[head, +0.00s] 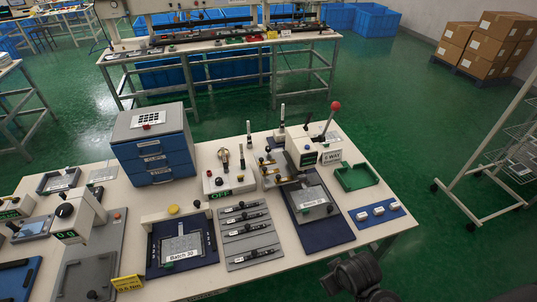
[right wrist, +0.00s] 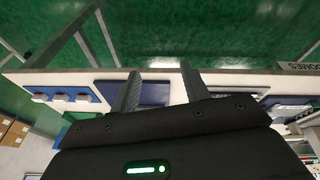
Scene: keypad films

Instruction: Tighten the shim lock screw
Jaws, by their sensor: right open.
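I cannot single out the shim lock screw in either view. A press-like fixture with a red-ball lever (head: 335,106) stands at the back right of the bench, with a grey plate (head: 313,199) on a dark blue base (head: 330,235) in front. A grey rack (head: 237,239) holds several dark, driver-like tools. My right gripper (head: 352,272) is a dark shape past the bench's front edge. In the right wrist view its two fingers (right wrist: 161,78) are apart with nothing between them, over the bench edge. My left gripper is not in view.
A blue fixture (head: 154,265) holds a film marked "Batch 30". A blue drawer cabinet (head: 157,160), an "OFF" control box (head: 218,186), a green tray (head: 370,181) and a blue mat with white blocks (head: 363,222) crowd the bench. Floor is clear to the right, before a wheeled rack (head: 465,188).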

